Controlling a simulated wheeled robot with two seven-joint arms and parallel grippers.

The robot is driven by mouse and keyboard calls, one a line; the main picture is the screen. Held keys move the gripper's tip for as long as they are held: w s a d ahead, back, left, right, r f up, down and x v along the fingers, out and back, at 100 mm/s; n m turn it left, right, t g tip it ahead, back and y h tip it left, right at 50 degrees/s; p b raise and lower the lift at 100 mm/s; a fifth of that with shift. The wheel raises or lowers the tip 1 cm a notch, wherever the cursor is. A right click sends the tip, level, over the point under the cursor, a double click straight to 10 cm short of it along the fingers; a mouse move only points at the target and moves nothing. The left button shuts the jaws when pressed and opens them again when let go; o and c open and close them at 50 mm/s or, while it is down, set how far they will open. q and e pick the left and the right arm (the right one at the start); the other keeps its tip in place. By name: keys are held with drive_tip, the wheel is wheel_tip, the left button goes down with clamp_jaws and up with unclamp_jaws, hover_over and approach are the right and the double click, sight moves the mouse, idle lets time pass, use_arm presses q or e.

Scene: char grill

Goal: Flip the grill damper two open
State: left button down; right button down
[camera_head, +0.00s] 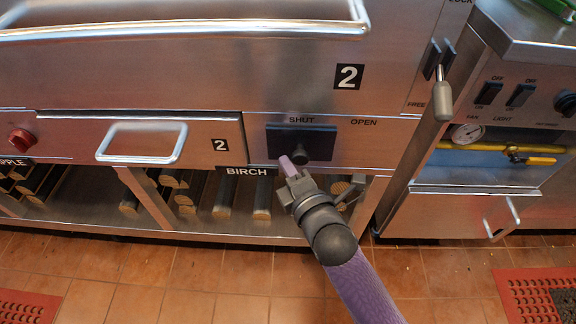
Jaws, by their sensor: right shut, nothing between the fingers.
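The damper for grill two is a dark plate (325,138) on the steel front, with SHUT printed above its left part and OPEN to its right. A dark round knob (317,147) sits on the plate, below the word SHUT and slightly right of it. My right gripper (289,166) is shut and empty, just left of and below the knob. I cannot tell whether its fingertips touch the knob or plate. My left gripper is not in view.
A drawer with a metal handle (142,143) is left of the damper. A shelf of birch logs (224,196) lies below. A FREE/LOCK lever (442,98) hangs at upper right. The tiled floor (250,280) in front is mostly clear, with red mats at both sides.

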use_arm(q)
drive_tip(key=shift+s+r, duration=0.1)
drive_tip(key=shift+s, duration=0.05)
